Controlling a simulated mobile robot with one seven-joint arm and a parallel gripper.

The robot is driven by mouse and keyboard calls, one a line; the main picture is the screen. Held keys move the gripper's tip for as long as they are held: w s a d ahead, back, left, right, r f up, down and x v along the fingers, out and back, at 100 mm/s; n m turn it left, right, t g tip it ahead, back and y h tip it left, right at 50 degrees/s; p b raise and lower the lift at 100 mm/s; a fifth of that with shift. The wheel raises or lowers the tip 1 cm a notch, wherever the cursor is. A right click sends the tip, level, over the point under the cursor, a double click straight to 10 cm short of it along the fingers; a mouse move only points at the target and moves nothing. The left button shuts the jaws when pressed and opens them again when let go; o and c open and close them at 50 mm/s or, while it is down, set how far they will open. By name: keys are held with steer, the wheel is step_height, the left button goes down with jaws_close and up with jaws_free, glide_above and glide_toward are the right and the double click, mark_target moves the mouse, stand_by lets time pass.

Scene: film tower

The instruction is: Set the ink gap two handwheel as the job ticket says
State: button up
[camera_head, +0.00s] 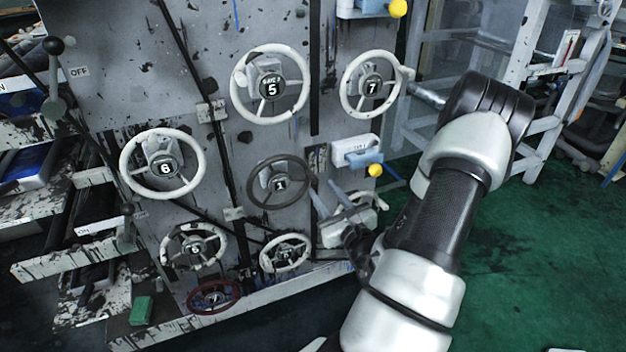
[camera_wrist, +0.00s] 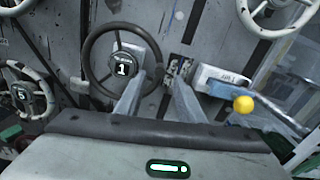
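The handwheel numbered 5 (camera_head: 270,88), white and worn, is at the panel's upper middle in the head view. Small text above its number looks like "GAP 2", but is hard to read. The dark handwheel numbered 1 (camera_head: 279,182) is below it; it also shows in the wrist view (camera_wrist: 89,66). My gripper (camera_head: 323,188) is at the right side of wheel 1. In the wrist view its fingers (camera_wrist: 160,82) are apart, with wheel 1's right rim near the left finger. I cannot tell whether they touch. No readable job ticket shows.
White wheels 6 (camera_head: 125,178) and 7 (camera_head: 345,82), lower white wheels, and a dark red wheel (camera_head: 213,309) crowd the panel. A blue-white unit with a yellow knob (camera_head: 375,170) is beside my gripper. A lever (camera_head: 54,75) is at left. Green floor (camera_head: 540,225) is open at right.

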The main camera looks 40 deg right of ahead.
mark_target(316, 181)
steer(key=b+x, duration=0.1)
steer(key=x, duration=0.6)
steer(key=shift+w, duration=0.25)
jaws_close()
